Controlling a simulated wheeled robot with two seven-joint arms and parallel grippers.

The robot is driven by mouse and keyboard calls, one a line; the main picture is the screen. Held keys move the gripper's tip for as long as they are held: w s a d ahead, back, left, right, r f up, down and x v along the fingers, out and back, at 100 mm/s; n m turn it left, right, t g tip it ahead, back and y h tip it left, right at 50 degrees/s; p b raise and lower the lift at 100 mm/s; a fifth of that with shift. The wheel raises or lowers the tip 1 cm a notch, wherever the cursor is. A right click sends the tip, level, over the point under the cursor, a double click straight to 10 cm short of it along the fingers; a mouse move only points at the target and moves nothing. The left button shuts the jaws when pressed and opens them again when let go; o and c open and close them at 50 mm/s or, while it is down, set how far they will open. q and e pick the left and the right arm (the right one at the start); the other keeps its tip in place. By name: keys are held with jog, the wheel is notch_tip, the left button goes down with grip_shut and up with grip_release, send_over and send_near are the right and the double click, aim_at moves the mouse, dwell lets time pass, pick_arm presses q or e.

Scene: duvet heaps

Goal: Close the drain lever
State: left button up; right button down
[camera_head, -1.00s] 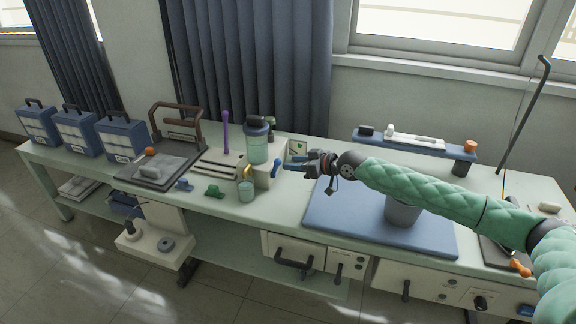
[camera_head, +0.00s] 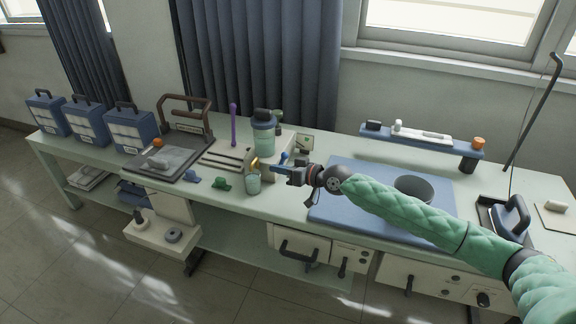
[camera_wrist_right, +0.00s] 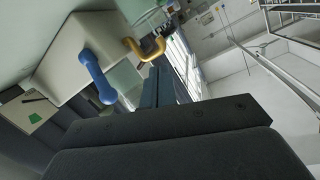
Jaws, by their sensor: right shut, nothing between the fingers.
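My right gripper (camera_head: 277,168) is shut and empty, just in front of the lever. In the wrist view its closed fingers (camera_wrist_right: 152,88) lie right of the lever, with a visible gap. My left gripper is out of view.
Green (camera_head: 222,183) and blue (camera_head: 193,181) small pieces lie left of the cup. A purple stick (camera_head: 233,125) stands behind. A blue mat (camera_head: 335,190) with a round dark-topped container (camera_head: 413,187) lies under my right arm. The front bench strip is fairly clear.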

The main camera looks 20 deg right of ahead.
jog(key=s+a+r+m+t+p, duration=0.25)
jog(key=s+a+m+t, duration=0.35)
jog(key=m, duration=0.4)
jog(key=s+d+f+m+t+h+p, duration=0.35)
jog(key=s+d+f+m+h, duration=0.55)
jog(key=m+h, duration=0.7)
jog(key=m+y+p, duration=0.2)
send_near(283, 161)
jog(key=shift+g, duration=0.25)
jog(key=w+d, duration=0.1)
jog(key=w+r+p, duration=0.1)
jog(key=w, duration=0.1)
jog(key=w+d, duration=0.1)
jog(key=w, duration=0.1)
jog(key=shift+d+r, duration=0.2)
jog(key=shift+d, duration=0.15)
jog(key=shift+w, duration=0.7)
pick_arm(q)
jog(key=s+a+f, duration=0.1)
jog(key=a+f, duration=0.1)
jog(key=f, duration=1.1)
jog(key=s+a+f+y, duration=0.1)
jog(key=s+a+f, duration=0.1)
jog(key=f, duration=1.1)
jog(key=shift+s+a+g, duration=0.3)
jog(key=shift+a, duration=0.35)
pick_arm(e)
jog(key=shift+r, duration=0.1)
